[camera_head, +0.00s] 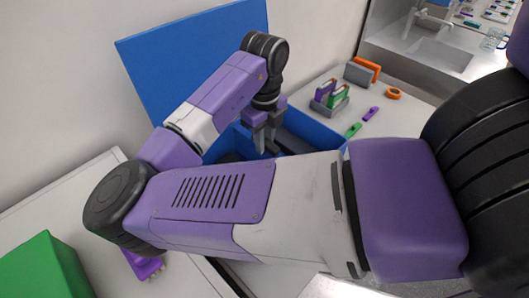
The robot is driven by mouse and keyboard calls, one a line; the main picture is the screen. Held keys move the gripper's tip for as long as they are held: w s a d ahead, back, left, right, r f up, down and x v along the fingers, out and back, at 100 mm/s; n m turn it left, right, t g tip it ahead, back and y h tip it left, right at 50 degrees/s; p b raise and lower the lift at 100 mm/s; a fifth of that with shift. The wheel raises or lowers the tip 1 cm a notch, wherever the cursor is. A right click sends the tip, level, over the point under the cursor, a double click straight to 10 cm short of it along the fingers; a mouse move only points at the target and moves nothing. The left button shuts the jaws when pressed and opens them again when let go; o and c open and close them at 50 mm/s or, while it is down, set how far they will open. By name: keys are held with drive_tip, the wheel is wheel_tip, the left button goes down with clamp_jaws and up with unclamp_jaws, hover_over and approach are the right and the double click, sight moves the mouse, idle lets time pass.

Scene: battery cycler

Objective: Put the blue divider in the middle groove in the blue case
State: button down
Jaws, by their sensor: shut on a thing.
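The blue case (318,130) stands open, its large blue lid (165,65) raised at the back left. Its dark inside shows only in part, and my arm hides much of the front and left. My gripper (265,145) points down over the case. It is shut on a thin blue piece that looks like the blue divider (259,138), mostly hidden by the fingers. I cannot tell whether the divider is in a groove, nor make out the middle groove clearly.
Right of the case are a grey holder (331,106) with purple and green pieces, loose green (353,130) and purple (371,114) pieces, an orange ring (393,94) and a grey-orange block (362,72). A green box (45,268) stands front left. A sink (440,52) is at the back right.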

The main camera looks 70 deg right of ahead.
sight(265, 154)
drive_tip(key=shift+f, duration=2.7)
drive_tip(key=c, duration=1.2)
unclamp_jaws()
drive_tip(key=shift+c, duration=0.2)
wheel_tip(265, 154, up, 12)
drive_tip(key=shift+r, duration=0.15)
